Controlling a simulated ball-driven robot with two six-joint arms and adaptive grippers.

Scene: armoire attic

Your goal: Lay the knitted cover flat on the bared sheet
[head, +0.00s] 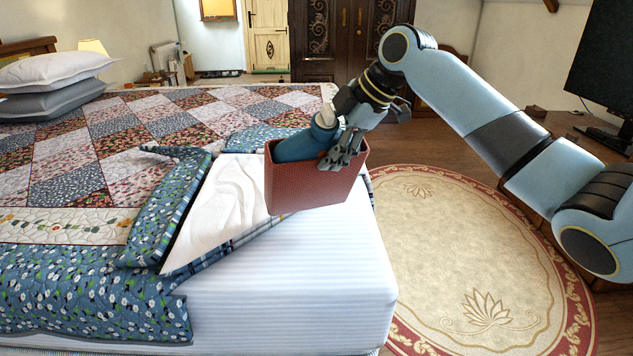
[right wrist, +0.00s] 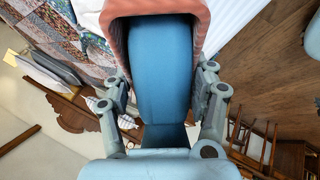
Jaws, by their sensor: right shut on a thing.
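The knitted cover (head: 313,188) is a reddish-brown, textured, box-like sleeve, held roughly upright in the head view over the bared sheet (head: 285,270). I cannot tell whether its lower edge touches the sheet. A blue thing (head: 293,147) sticks out of its open top; it also fills the middle of the right wrist view (right wrist: 160,75), inside the cover's rim (right wrist: 202,28). My right gripper (head: 338,150) comes from the upper right, its fingers at either side of the cover's open end, shut on it. My left gripper is not in view.
A patchwork quilt (head: 130,130) covers the left of the bed, its folded-back corner (head: 165,200) beside a white cloth (head: 225,200). Pillows (head: 50,70) lie far left. A round rug (head: 465,265) lies right of the bed; a desk with a monitor (head: 605,60) stands at right.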

